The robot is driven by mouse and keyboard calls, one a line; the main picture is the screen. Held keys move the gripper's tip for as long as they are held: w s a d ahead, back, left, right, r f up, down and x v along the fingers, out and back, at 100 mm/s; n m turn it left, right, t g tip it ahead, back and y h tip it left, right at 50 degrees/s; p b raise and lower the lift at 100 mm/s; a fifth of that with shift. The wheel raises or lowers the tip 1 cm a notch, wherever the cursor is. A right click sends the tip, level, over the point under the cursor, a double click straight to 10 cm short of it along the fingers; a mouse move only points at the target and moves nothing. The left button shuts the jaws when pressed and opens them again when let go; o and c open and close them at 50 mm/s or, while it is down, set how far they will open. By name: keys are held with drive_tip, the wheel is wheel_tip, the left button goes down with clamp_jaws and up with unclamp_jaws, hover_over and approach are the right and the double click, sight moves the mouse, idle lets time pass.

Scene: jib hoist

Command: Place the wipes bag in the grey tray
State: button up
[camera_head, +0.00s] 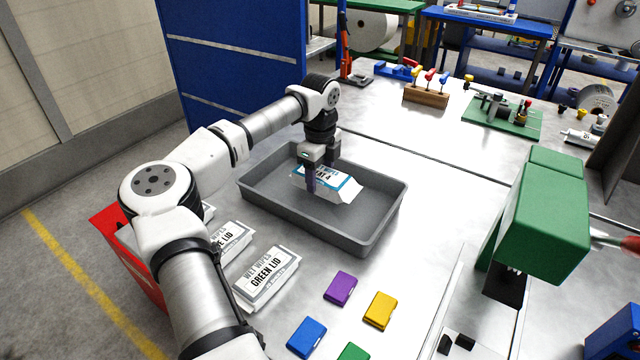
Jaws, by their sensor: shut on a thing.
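The wipes bag (341,187), white with a blue edge and dark print, is at the grey tray (376,230), within its outline. My gripper (318,178) comes down from above and is shut on the bag. One dark finger shows in front of the bag. The bag looks slightly tilted. I cannot tell whether its underside touches the tray floor. The rest of the tray's visible floor is bare.
White wipes bags, one marked green lid (267,278), lie left of the tray, partly behind my arm. Purple (340,288), yellow (380,310), blue (307,337) and green pieces lie in front. A green machine (545,215) stands at right.

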sight(320, 187)
drive_tip(key=shift+f+p, duration=0.45)
drive_tip(key=shift+f, duration=1.5)
drive_tip(key=shift+f, duration=0.1)
drive_tip(key=o, duration=1)
wheel_tip(320, 187, up, 12)
drive_tip(key=b, duration=0.2)
drive_tip(key=shift+b, duration=0.3)
